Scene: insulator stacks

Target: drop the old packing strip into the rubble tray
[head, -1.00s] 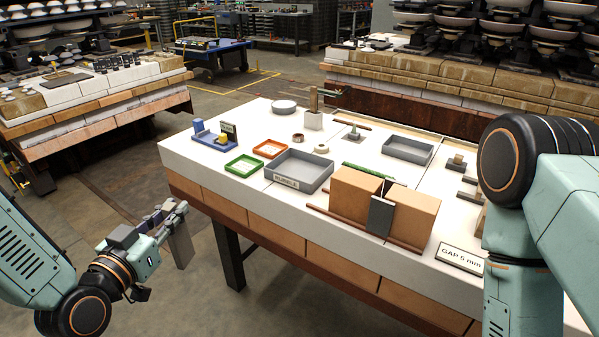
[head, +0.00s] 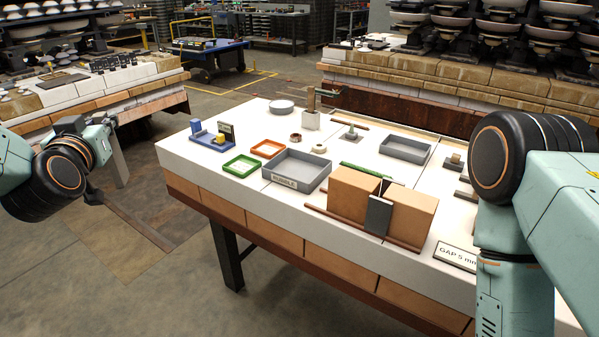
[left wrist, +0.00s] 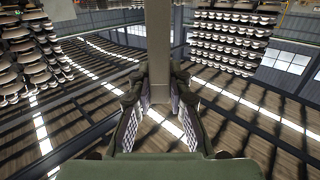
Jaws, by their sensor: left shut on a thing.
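My left gripper (head: 108,122) is at the left of the head view, raised beside the bench and well left of the rubble tray. It is shut on a flat grey strip (head: 119,165), which hangs down from the fingers. In the left wrist view the strip (left wrist: 158,48) stands between the two fingers (left wrist: 157,105). I take it to be the old packing strip. The grey rubble tray (head: 311,181), marked "RUBBLE" on its front, sits near the bench's front edge and looks empty. My right gripper is out of view.
A green tray (head: 229,173) and an orange tray (head: 268,154) stand left of the rubble tray. Two tan blocks (head: 352,196) with a grey plate (head: 378,215) stand to its right. A blue holder (head: 205,141) is at the bench's left end. Open floor lies left of the bench.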

